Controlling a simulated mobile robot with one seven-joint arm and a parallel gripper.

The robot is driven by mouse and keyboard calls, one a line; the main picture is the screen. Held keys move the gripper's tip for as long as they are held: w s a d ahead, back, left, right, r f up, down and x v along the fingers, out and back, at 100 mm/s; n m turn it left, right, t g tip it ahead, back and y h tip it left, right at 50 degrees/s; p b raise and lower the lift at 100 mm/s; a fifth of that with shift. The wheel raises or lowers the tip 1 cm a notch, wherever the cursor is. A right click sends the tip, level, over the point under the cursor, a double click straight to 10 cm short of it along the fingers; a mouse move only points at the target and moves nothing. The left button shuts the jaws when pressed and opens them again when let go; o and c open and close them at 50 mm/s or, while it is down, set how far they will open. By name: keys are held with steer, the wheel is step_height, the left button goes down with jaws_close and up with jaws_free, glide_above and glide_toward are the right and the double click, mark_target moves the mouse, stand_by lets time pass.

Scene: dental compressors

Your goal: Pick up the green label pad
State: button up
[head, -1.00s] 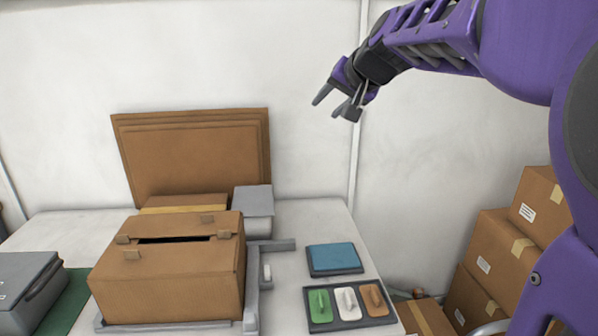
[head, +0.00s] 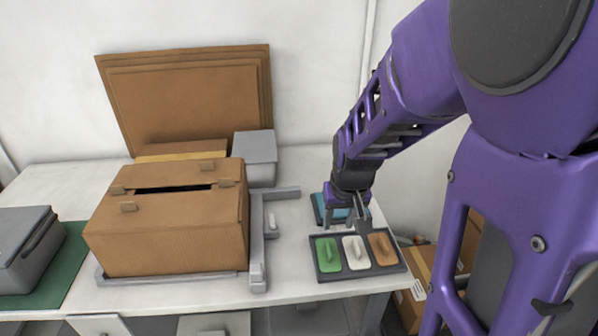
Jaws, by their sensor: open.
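The green label pad (head: 328,255) lies in the left compartment of a dark grey tray (head: 331,277) near the table's front right. A white pad (head: 356,252) lies in the middle compartment and a brown pad (head: 382,249) in the right one. My gripper (head: 347,226) is open and points down just behind the tray, above the blue pad's area. It is behind and a little right of the green pad, apart from it. My gripper and wrist hide part of the blue pad (head: 322,205).
A brown cardboard box (head: 170,235) stands in a grey frame (head: 257,265) left of the tray. A grey block (head: 255,158) and flat cardboard sheets (head: 190,95) are behind it. A grey case (head: 25,250) sits at far left. Cartons (head: 412,300) stand right of the table.

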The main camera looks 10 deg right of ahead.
steer(key=b, duration=0.2)
glide_above(329, 248)
steer(key=s, duration=0.1)
steer(key=f, duration=0.6)
steer(key=shift+d+f, duration=0.25)
steer(key=shift+d, duration=0.1)
steer(key=f, duration=0.1)
steer(key=f+b, duration=0.1)
steer(key=f, duration=0.1)
steer(key=f+b, duration=0.1)
steer(key=shift+w+a+f, duration=0.1)
steer(key=shift+a+f, duration=0.05)
steer(key=shift+a, duration=0.2)
steer(key=shift+w+f, duration=0.25)
steer(key=shift+f, duration=0.25)
steer(key=shift+c, duration=0.3)
jaws_close()
